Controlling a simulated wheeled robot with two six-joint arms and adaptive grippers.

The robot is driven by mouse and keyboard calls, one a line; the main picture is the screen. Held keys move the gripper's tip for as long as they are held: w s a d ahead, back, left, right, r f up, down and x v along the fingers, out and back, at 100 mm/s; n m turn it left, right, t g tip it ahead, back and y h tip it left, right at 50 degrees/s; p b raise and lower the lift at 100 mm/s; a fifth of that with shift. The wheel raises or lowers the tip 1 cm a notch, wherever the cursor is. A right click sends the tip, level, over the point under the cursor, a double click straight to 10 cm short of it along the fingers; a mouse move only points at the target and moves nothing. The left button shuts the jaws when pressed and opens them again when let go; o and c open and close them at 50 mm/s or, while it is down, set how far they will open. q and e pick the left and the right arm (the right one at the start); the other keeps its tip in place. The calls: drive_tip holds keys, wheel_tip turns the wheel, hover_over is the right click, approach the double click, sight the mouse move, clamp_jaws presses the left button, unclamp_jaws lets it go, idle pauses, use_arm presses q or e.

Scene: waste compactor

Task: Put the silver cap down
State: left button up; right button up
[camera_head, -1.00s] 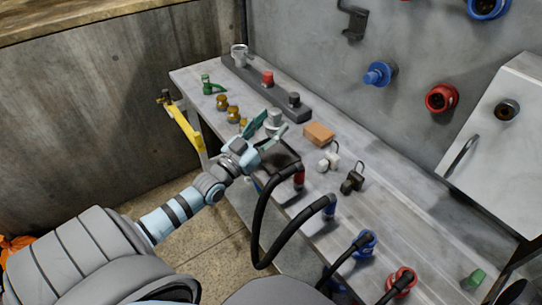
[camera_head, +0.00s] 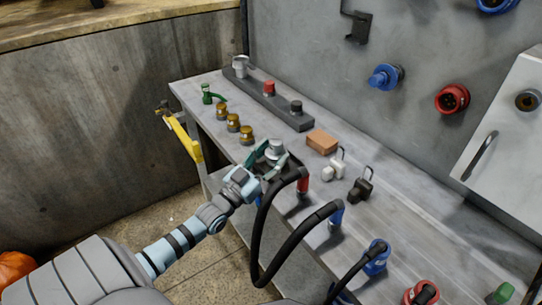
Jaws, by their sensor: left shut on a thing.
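My left gripper (camera_head: 267,164) is shut on the silver cap (camera_head: 275,149), a small grey-silver cylinder that shows between its fingers. The gripper is over the near edge of the grey bench (camera_head: 210,108), by a dark square thing partly hidden behind it. I cannot tell whether the cap touches anything below. My right gripper is not in view.
Brass fittings (camera_head: 233,123) stand left of the gripper. A dark rail (camera_head: 268,93) with a silver, a red and a black cap lies behind. A brown block (camera_head: 322,141), padlocks (camera_head: 361,187) and black cables (camera_head: 301,232) are to the right.

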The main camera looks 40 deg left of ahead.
use_arm(q)
drive_tip(key=shift+s+f, duration=0.1)
drive_tip(key=shift+f, duration=0.3)
drive_tip(key=o, duration=1.2)
drive_tip(key=shift+c, duration=0.2)
drive_tip(key=shift+o, duration=0.4)
drive_tip(key=shift+d, duration=0.2)
